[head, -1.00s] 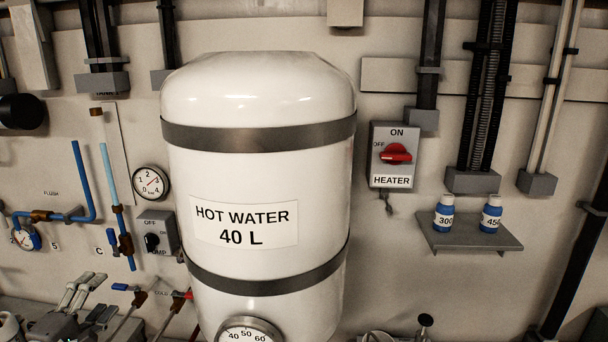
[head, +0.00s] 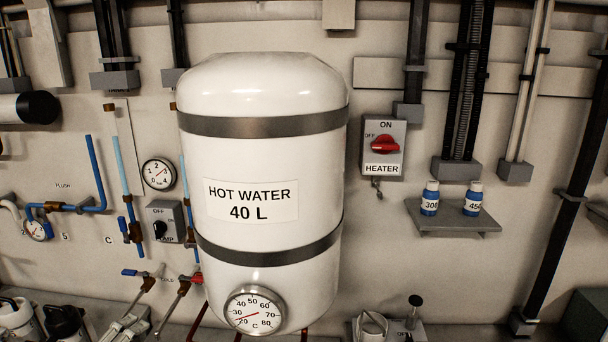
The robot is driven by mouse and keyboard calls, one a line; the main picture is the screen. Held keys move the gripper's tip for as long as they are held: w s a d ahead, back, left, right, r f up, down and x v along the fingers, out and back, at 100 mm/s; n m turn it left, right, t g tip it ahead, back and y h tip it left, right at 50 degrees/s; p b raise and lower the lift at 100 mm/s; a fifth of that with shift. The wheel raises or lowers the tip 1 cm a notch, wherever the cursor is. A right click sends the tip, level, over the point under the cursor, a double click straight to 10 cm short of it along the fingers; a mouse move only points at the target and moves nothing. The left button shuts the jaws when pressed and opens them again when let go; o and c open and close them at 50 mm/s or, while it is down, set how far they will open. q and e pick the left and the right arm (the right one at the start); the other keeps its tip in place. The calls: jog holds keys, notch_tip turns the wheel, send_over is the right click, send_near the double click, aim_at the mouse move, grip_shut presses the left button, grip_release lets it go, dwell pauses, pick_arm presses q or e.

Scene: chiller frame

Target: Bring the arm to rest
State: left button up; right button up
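What looks like my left gripper (head: 124,326) shows as pale grey finger parts at the bottom left of the head view. It is cut off by the lower edge, and I cannot tell how far its fingers are apart. I see nothing held in it. It is below the blue-handled and red-handled levers, apart from the white hot water tank (head: 262,165). My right gripper is not in view.
The heater switch box (head: 382,150) is right of the tank. Two blue bottles (head: 430,199) (head: 473,200) stand on a small shelf (head: 450,221). A dial (head: 253,311) is at the tank's bottom. A white jug (head: 18,318) and black jug (head: 64,322) stand lower left.

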pick_arm(q)
jog(key=s+d+f+m+g, duration=0.7)
jog(key=s+d+f+m, duration=0.2)
jog(key=s+d+f, duration=0.5)
jog(key=s+d+m+g+y, duration=0.1)
jog(key=s+m+g+y, duration=0.3)
jog(key=s, duration=1.1)
notch_tip(320, 180, down, 32)
jog(key=s+r+m+g+h+b, duration=0.1)
jog(key=s+m+b, duration=0.1)
jog(key=b, duration=0.2)
jog(key=s+a+f+g+b, duration=0.1)
jog(key=s+a+f+b, duration=0.1)
jog(key=s+f, duration=1.4)
notch_tip(320, 180, down, 3)
jog(key=shift+a+g+b, duration=0.3)
jog(key=shift+a+b, duration=0.1)
jog(key=shift+b, duration=0.25)
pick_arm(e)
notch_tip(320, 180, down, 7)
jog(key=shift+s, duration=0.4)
pick_arm(q)
jog(key=shift+s, duration=0.1)
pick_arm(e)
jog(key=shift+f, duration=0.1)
